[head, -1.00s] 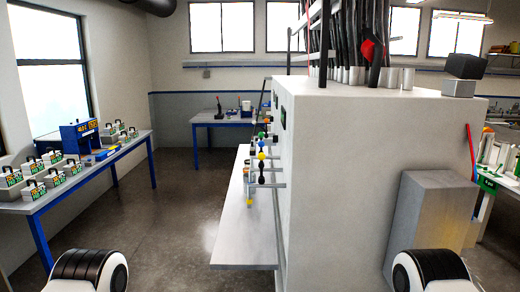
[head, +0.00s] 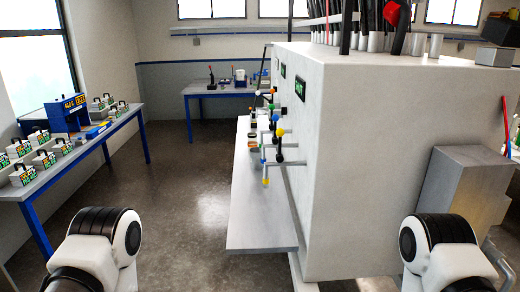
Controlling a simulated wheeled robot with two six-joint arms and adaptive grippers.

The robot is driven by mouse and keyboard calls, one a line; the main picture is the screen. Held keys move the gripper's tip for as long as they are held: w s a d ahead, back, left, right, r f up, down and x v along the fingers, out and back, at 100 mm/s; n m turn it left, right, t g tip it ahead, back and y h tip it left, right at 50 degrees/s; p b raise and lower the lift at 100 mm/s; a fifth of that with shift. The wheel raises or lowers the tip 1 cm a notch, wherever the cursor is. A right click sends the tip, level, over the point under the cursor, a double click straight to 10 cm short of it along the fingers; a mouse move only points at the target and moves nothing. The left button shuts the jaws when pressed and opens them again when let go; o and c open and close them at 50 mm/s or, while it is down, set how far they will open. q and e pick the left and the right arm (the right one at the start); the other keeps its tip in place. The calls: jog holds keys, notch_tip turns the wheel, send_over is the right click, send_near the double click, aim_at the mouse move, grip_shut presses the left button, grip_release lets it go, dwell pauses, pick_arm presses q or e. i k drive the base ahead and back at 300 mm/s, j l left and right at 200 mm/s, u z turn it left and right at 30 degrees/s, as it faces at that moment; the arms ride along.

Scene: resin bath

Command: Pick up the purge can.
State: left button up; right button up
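I cannot make out for sure which thing is the purge can. Small items stand on the grey shelf (head: 258,215) along the left face of the large white block (head: 410,140), among them a small orange and dark item (head: 252,144) that is too small to name. More small items, one of them pale (head: 240,77), stand on the blue-legged table (head: 205,88) at the back. Neither of my grippers is in view. Only links of my two arms show, at the lower left and lower right, so what the grippers hold is hidden.
Coloured-knob valves (head: 277,132) stick out from the block's left face over the shelf. A long table (head: 98,141) with several small labelled boxes and a blue device (head: 68,113) runs along the left. The floor (head: 180,190) between is clear. A grey box (head: 465,185) stands at right.

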aim_at(255, 154)
jog(key=i+j, duration=0.15)
jog(key=j, duration=0.15)
jog(key=i+j+z, duration=0.15)
jog(key=j, duration=0.15)
jog(key=i+j, duration=0.15)
jog(key=j, duration=0.2)
jog(key=i+j+z, duration=0.15)
jog(key=j, duration=0.15)
jog(key=i+j, duration=0.15)
jog(key=j, duration=0.2)
